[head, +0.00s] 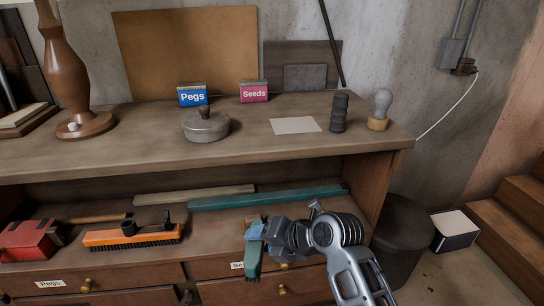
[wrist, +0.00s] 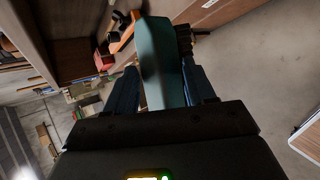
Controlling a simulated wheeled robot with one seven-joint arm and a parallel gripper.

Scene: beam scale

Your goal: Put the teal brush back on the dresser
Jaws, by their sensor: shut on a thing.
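My gripper (head: 262,238) is shut on the teal brush (head: 253,256), in front of the wooden dresser's lower shelf, above the drawer fronts. In the wrist view the brush's teal body (wrist: 158,65) stands between the two fingers, with dark bristles (wrist: 185,45) on its right side. Much of the brush is hidden by the gripper in the head view. The dresser's top (head: 260,155) is above and behind my gripper.
On the top stand a lamp base (head: 68,55), a blue Pegs card (head: 193,95), a pink Seeds card (head: 254,91), a lidded pot (head: 205,125), a pale sheet (head: 296,125), a dark stacked piece (head: 339,112) and a bulb (head: 380,108). The shelf holds an orange brush (head: 130,236) and a teal bar (head: 270,197).

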